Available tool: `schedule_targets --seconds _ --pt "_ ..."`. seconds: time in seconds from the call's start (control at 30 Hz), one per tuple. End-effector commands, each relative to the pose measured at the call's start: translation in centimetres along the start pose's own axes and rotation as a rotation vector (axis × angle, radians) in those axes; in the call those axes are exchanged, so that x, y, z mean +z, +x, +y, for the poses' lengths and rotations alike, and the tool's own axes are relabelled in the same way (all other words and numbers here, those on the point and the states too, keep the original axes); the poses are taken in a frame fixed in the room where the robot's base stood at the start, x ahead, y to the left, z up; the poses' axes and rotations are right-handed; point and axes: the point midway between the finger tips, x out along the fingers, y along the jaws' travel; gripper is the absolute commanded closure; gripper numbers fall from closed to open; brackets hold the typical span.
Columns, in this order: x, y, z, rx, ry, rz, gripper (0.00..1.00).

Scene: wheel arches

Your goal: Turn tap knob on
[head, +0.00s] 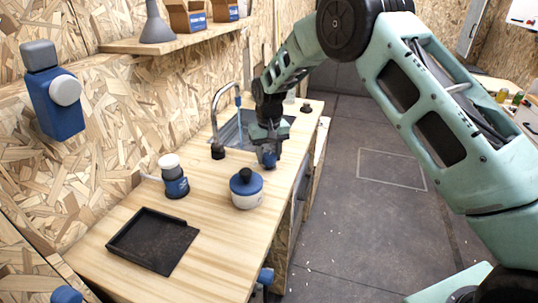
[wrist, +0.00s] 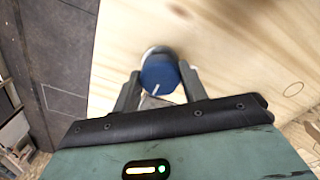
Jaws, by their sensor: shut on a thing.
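The blue tap knob (wrist: 159,76) has a white line on its face. In the wrist view it sits between the two fingers of my gripper (wrist: 160,88), which is shut on it. The knob (head: 269,161) also shows in the head view, at the worktop's right side in front of the sink. My gripper (head: 267,152) reaches down to it from above. The tap spout (head: 216,103) curves over the sink (head: 229,131). A thin blue line hangs from the spout end towards the sink; I cannot tell whether it is water. My arm hides part of the sink.
On the wooden worktop (head: 215,236) stand a white pot with a blue lid (head: 246,192), a blue and white dispenser (head: 174,180) and a black tray (head: 150,243). A shelf (head: 180,40) is above. Open floor (head: 350,220) lies to the right.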

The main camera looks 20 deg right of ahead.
Motion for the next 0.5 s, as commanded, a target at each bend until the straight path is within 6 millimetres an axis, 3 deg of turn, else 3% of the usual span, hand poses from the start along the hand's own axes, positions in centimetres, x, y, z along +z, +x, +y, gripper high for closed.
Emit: schedule_targets --seconds 0.23,0.27,0.33,0.5 --pt "-0.06 -0.11 0.05 0.000 0.004 0.002 0.80" --pt "-0.06 -0.11 0.05 0.000 0.004 0.002 0.55" --pt "-0.06 -0.10 0.05 0.000 0.004 0.002 0.36" --pt "-0.04 -0.05 0.03 0.000 0.002 0.001 0.36"
